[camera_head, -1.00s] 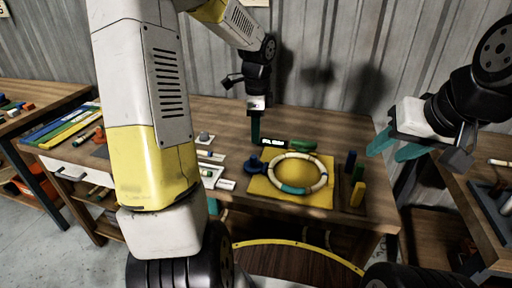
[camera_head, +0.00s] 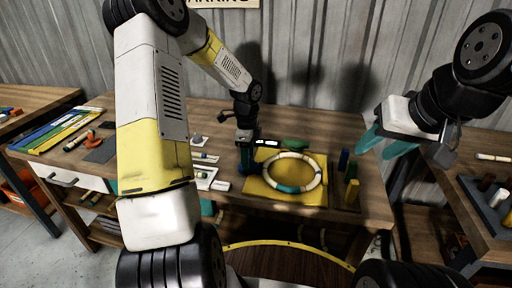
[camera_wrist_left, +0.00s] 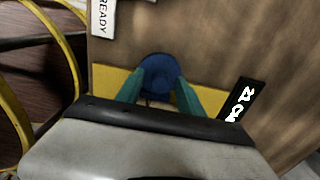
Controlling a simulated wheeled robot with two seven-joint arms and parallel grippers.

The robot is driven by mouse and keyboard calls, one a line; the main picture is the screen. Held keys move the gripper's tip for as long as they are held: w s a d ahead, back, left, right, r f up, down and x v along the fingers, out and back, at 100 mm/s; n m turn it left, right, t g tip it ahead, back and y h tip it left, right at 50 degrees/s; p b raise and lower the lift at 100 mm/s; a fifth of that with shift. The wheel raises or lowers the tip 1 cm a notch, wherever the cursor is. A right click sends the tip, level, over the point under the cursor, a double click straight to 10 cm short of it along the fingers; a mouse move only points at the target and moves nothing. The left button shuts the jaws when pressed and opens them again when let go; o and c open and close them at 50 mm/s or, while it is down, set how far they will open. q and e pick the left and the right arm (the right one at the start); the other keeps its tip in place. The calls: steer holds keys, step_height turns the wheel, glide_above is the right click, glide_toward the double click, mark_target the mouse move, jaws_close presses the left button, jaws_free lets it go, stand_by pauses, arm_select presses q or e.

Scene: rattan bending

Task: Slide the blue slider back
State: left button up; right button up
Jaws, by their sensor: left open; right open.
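The blue slider (camera_wrist_left: 158,76) shows in the left wrist view as a round blue knob. In the head view it is mostly hidden behind my left gripper (camera_head: 246,158), at the left edge of the yellow board (camera_head: 318,198). My left gripper (camera_wrist_left: 160,92) is open, with its teal fingers on either side of the knob; contact cannot be told. A rattan ring (camera_head: 318,172) with cream and teal sections lies on the board. My right gripper (camera_head: 383,145) is open and empty, in the air to the right of the table.
A green piece (camera_head: 294,144) lies behind the ring. Blue, green and yellow blocks (camera_head: 352,190) stand right of the board. A black label (camera_wrist_left: 240,100) sits right of the slider in the left wrist view. White trays (camera_head: 205,172) lie to the left.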

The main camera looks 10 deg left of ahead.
arm_select(q)
jaws_close()
stand_by(1.4)
